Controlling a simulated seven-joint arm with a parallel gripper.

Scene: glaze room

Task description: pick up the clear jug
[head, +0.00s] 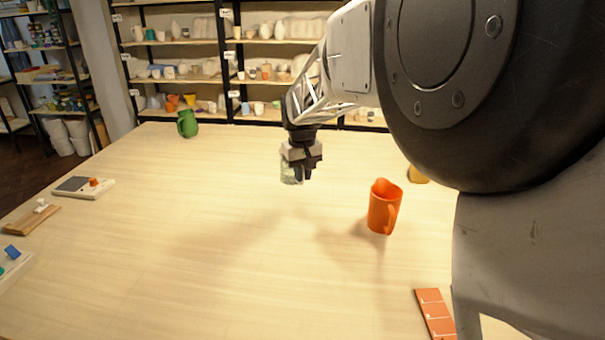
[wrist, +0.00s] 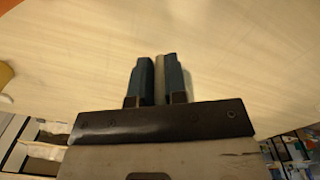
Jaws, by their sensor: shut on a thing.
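The clear jug (head: 288,174) is see-through and faintly greenish, and shows in the head view near the middle of the table, partly hidden by my gripper. My gripper (head: 303,174) reaches down at its right side and is shut on it. In the wrist view, the two dark fingers (wrist: 160,78) are close together with a thin pale strip between them, which looks like part of the jug. I cannot tell whether the jug's base touches the table.
An orange jug (head: 383,208) stands to the right, with a yellow thing (head: 418,175) partly hidden by my arm behind it. A green jug (head: 188,124) stands at the back left. Small boards (head: 100,189) lie along the left edge, an orange tile strip (head: 434,310) at front right.

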